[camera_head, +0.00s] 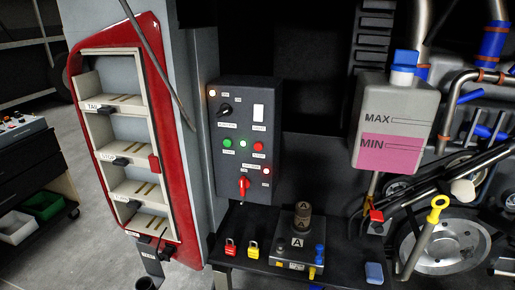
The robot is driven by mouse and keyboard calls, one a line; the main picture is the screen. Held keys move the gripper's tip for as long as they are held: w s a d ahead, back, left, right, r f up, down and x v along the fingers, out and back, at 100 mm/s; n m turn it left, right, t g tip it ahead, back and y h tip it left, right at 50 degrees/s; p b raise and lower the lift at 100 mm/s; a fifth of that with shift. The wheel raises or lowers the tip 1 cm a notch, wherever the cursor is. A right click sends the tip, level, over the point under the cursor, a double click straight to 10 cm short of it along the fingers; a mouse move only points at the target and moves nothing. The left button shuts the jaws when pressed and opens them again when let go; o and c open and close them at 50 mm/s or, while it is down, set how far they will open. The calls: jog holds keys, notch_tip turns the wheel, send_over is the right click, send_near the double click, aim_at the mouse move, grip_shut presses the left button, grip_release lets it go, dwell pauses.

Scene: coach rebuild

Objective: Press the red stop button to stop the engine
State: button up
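A dark control box (233,86) is mounted upright near the middle of the view. The labels under the buttons are too small to read surely. Lower on the box is a red rotary handle (243,185), standing upright. Nothing covers the red button. My gripper is not in view.
A red-framed lamp housing (185,200) stands left of the box, with a thin dark rod slanting across it. Red and yellow padlocks (253,249) and a block marked A (296,258) are on the shelf below. A pink-filled tank (392,135) and engine parts crowd the right.

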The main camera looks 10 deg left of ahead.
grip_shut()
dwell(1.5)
